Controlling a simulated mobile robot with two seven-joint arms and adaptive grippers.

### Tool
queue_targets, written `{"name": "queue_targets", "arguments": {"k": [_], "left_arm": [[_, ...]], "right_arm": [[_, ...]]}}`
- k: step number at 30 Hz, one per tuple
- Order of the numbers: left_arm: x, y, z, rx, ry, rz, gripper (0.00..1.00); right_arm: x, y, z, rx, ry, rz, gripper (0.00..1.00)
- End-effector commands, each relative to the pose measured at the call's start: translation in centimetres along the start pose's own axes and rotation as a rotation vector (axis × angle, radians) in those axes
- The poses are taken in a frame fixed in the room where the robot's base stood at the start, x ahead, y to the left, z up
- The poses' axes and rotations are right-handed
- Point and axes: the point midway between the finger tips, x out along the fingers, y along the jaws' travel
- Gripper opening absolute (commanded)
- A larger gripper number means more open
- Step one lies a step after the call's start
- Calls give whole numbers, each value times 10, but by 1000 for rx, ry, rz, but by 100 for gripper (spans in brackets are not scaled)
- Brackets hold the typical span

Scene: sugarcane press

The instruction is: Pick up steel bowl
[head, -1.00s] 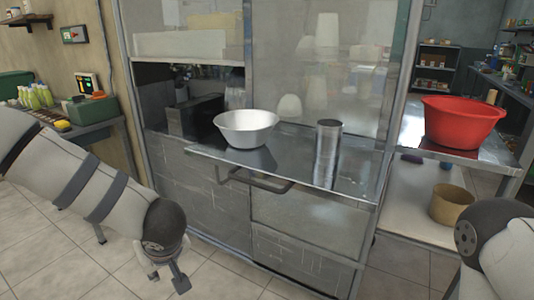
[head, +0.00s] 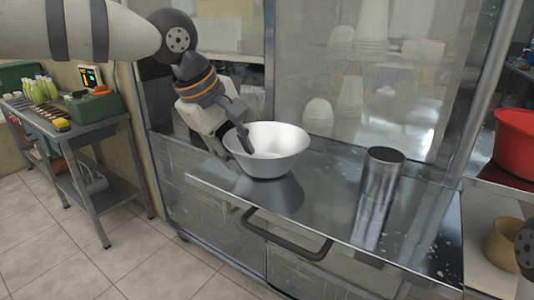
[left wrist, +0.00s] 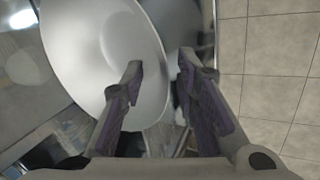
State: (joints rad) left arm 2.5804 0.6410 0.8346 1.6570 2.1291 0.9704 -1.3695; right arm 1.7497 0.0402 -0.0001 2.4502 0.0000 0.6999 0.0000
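The steel bowl (head: 275,160) is a pale, wide-rimmed bowl standing upright on the left part of the steel counter (head: 330,205). My left gripper (head: 236,138) is at the bowl's left rim, with one finger reaching into the bowl and the other mostly hidden. In the left wrist view the bowl (left wrist: 95,45) fills the upper left. There my open left gripper (left wrist: 160,75) has one finger over the bowl's inside and one outside the rim, with a gap between them. My right gripper is out of view; only part of my right arm shows at the right edge.
A steel cylinder (head: 380,190) stands on the counter to the right of the bowl. A glass-panelled cabinet rises behind. A red basin (head: 515,145) and a tan bucket (head: 505,242) are at the far right. A side table with bottles (head: 45,90) is left.

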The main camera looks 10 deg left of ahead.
Motion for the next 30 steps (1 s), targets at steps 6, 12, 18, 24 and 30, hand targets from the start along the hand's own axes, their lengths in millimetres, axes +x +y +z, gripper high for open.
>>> {"name": "queue_targets", "arguments": {"k": [6,12,18,24,30], "left_arm": [[27,-1,-1,0,1,-1,28],[26,0,-1,0,1,1,24],[26,0,-1,0,1,1,0],[26,0,-1,0,1,2,0],[22,3,-2,-1,1,3,0]], "right_arm": [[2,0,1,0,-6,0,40],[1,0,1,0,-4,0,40],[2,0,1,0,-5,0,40],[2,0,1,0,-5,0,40],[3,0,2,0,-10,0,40]]}}
